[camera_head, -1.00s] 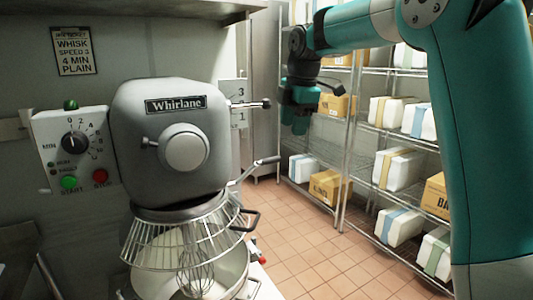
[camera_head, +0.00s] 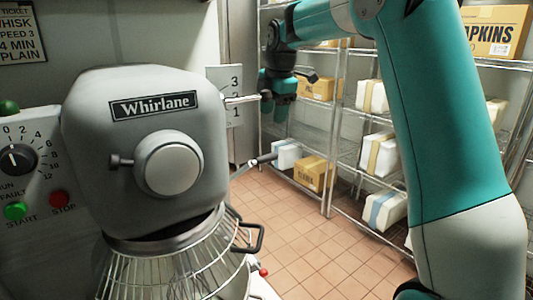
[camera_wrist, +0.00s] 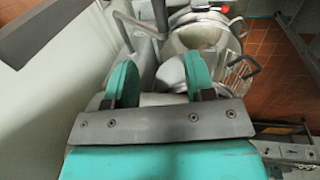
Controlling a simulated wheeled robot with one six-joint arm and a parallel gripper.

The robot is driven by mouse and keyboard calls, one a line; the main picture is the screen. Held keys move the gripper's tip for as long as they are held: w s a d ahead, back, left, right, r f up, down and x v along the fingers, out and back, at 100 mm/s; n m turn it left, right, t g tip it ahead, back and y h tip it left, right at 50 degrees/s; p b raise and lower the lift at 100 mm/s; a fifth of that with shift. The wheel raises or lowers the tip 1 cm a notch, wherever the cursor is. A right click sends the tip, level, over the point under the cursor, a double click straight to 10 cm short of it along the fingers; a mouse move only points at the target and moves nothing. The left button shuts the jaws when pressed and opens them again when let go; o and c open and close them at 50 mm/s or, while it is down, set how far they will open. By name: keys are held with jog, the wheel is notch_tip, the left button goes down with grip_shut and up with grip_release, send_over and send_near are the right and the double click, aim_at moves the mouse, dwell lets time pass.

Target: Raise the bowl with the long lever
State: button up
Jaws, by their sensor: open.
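The grey Whirlane mixer (camera_head: 145,150) fills the left of the head view. Its long lever (camera_head: 262,160) sticks out and up to the right from low on its side, with a dark grip at the end. My gripper (camera_head: 280,100) hangs above and slightly right of that grip, apart from it. In the wrist view my gripper (camera_wrist: 160,78) has its two teal fingers spread, with nothing held between them. The metal bowl (camera_wrist: 198,38) shows beyond the fingers. A grey bar (camera_wrist: 135,24) is near the left finger; I cannot tell whether it is the long lever.
A shorter lever (camera_head: 242,99) by a 3-2-1 plate juts out close to my gripper. The wire guard (camera_head: 170,270) with a black handle (camera_head: 250,238) covers the bowl's front. Wire shelves (camera_head: 340,150) with boxes stand right. Tiled floor (camera_head: 300,225) is clear between.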

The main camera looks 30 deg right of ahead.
aim_at(267, 156)
jog(key=w+f, duration=0.1)
jog(key=f, duration=0.3)
jog(key=f+p, duration=0.1)
jog(key=f, duration=0.4)
jog(key=w+f+p, duration=0.1)
jog(key=f, duration=0.3)
jog(key=shift+w+a+f, duration=0.15)
jog(key=shift+w+f, duration=0.1)
jog(key=shift+w, duration=0.1)
grip_shut()
